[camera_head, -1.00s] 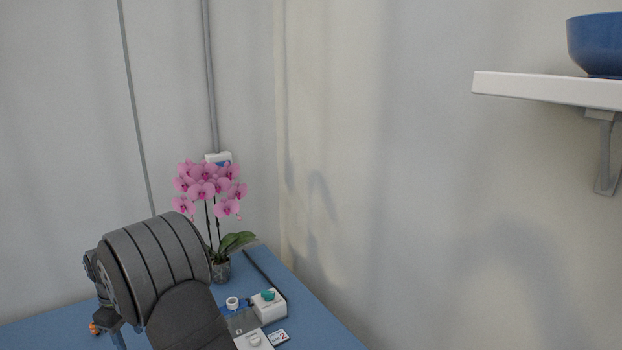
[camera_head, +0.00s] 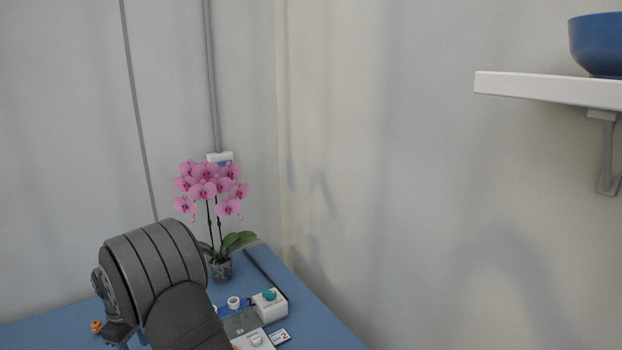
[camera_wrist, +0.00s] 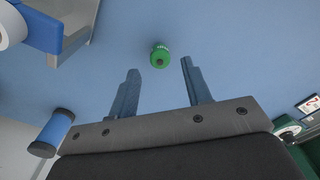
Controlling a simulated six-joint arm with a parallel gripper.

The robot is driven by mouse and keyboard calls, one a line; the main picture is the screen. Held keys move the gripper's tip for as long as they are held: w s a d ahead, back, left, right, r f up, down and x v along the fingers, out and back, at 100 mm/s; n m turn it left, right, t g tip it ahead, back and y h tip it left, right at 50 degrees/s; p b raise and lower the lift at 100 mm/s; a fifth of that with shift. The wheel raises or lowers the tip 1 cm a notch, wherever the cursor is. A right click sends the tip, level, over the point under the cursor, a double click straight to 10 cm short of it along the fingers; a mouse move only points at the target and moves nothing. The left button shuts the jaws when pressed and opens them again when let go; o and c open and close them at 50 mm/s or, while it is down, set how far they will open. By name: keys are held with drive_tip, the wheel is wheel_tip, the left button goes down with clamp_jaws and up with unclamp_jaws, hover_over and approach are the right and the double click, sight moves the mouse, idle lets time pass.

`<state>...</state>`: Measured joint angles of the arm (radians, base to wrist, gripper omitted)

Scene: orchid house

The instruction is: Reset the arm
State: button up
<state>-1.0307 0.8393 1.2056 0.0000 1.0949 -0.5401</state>
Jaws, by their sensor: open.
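My gripper (camera_wrist: 160,88) shows in the wrist view with its two blue-grey fingers apart and nothing between them. Beyond the fingertips, a small green round thing (camera_wrist: 160,56) sits on the blue table (camera_wrist: 230,40). In the head view my arm covers the lower left, and the gripper's fingers cannot be made out there. The blue table top (camera_head: 315,318) shows around the arm.
A pink orchid (camera_head: 208,188) in a clear pot (camera_head: 221,271) stands at the table's back corner. White boxes, one with a teal knob (camera_head: 270,295), lie right of my arm. A blue bowl (camera_head: 598,45) sits on a wall shelf (camera_head: 545,90). A blue spool-like thing (camera_wrist: 50,133) lies left of the gripper.

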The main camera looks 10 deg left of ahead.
drive_tip(key=w+d+r, duration=0.5)
drive_tip(key=w+d, duration=0.2)
drive_tip(key=d, duration=0.3)
drive_tip(key=w+d+r, duration=0.6)
drive_tip(key=d, duration=0.4)
drive_tip(key=w+d+r, duration=0.5)
drive_tip(key=w+d, duration=0.2)
drive_tip(key=d, duration=0.4)
drive_tip(key=a+f, duration=0.5)
drive_tip(key=a, duration=0.5)
drive_tip(key=shift+s+a+f, duration=0.35)
drive_tip(key=shift+d, duration=0.1)
drive_tip(key=d+r, duration=0.6)
drive_tip(key=d, duration=0.4)
drive_tip(key=s+a+f, duration=0.3)
drive_tip(key=s+a, duration=0.1)
drive_tip(key=a, duration=0.5)
drive_tip(key=shift+f, duration=0.3)
